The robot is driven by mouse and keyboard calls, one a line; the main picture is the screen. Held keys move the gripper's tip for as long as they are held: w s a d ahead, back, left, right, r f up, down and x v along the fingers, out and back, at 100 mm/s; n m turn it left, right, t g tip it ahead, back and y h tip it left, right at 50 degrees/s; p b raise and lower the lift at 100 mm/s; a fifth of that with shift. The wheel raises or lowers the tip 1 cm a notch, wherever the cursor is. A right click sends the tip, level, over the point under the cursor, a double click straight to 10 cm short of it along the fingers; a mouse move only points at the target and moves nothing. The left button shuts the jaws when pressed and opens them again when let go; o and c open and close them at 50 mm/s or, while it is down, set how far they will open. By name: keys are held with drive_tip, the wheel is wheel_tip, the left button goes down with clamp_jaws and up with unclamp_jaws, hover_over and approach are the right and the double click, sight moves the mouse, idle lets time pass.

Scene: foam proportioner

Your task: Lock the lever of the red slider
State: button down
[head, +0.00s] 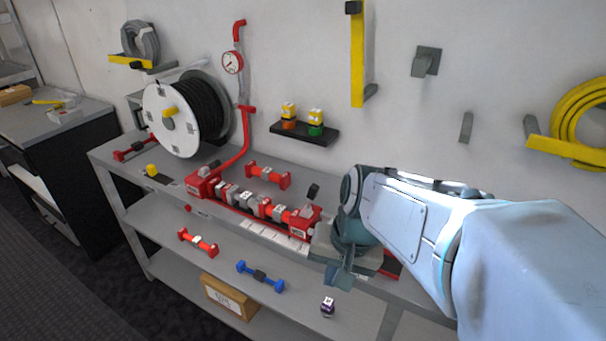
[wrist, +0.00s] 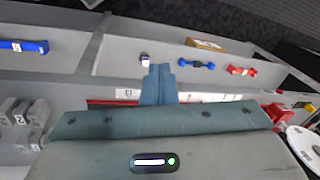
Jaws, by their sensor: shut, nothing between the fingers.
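A red slider block (head: 304,219) sits at the right end of a row of grey and red parts on the bench. A lever with a black grip (head: 313,190) sticks up at a tilt above this block. Another red block (head: 199,184) stands at the row's left end. My gripper (head: 338,276) points down over the bench's front edge, right of and nearer than the red slider, apart from it. Its blue fingers are together and empty; they also show in the wrist view (wrist: 158,85). My wrist hides part of the rail's right end. The wrist view does not clearly show the lever.
The lower shelf holds a red fitting (head: 198,242), a blue fitting (head: 261,277) and a small purple-and-white object (head: 328,306). Another red fitting (head: 267,175) lies behind the row. A hose reel (head: 186,115) stands at left. A small wall shelf (head: 304,131) is above.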

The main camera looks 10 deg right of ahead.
drive_tip(key=w+d+r+m+t+y+p, duration=0.1)
drive_tip(key=w+d+m+t+y, duration=0.2)
drive_tip(key=w+d+m, duration=0.3)
drive_tip(key=w+d+r+m+t+y, duration=0.2)
drive_tip(key=w+d+m, duration=0.5)
drive_tip(key=m, duration=0.8)
drive_tip(key=d+t+y, duration=0.1)
drive_tip(key=d, duration=0.1)
drive_tip(key=shift+d+r+m+t+y+p, duration=0.2)
drive_tip(key=shift+d+m+t+y+p, duration=0.15)
drive_tip(key=shift+m+t+y+p, duration=0.05)
drive_tip(key=p, duration=0.1)
approach(315, 197)
wheel_tip(315, 197, down, 4)
drive_tip(key=w+a, duration=0.2)
drive_tip(key=w, duration=0.1)
drive_tip(key=shift+w+a+r, duration=0.3)
drive_tip(key=shift+w+a, duration=0.25)
drive_tip(key=shift+a, duration=0.15)
drive_tip(key=shift+p, duration=0.35)
